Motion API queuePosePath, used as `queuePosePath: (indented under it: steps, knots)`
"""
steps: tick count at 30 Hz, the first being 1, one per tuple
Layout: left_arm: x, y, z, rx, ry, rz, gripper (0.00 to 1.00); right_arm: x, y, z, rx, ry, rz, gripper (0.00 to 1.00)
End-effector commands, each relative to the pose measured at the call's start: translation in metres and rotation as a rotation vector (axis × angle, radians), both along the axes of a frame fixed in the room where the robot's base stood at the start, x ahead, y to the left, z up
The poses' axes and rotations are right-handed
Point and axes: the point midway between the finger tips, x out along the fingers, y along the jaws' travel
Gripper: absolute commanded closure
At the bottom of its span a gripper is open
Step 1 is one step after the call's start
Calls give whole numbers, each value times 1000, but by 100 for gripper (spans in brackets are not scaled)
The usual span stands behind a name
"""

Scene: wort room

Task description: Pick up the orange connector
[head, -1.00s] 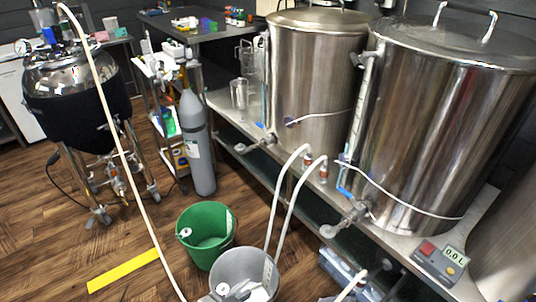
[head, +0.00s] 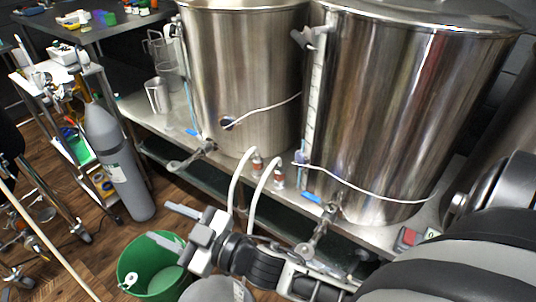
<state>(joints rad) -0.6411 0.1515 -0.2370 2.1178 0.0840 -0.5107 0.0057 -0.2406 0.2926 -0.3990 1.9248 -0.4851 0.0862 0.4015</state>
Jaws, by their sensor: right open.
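Two small orange-red connectors, one left (head: 257,163) and one right (head: 279,178), stand side by side at the shelf edge below the kettles, each at the end of a white hose. I cannot tell which of them is the named one. My right gripper (head: 173,227) is open and empty, its fingers pointing left above the green bucket. It is apart from both connectors, lower and to their left. My left gripper is not in view.
Two large steel kettles (head: 245,80) (head: 385,110) stand on a steel bench with valves at its front. A green bucket (head: 140,262) and a grey gas cylinder (head: 120,165) stand on the floor. A cart (head: 62,120) is behind the cylinder.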

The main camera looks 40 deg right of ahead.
Motion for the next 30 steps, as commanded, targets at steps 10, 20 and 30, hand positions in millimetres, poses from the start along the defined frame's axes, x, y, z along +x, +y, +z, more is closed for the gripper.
queuePosePath:
  steps: [10,20,30]
  knots:
    - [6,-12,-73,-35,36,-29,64,21,56,-59,-691,-410,962,54]
    - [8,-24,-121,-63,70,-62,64,116,-200,-98,-1652,536,918,54]
    - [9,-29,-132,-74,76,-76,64,116,-320,-41,-1793,1045,523,54]
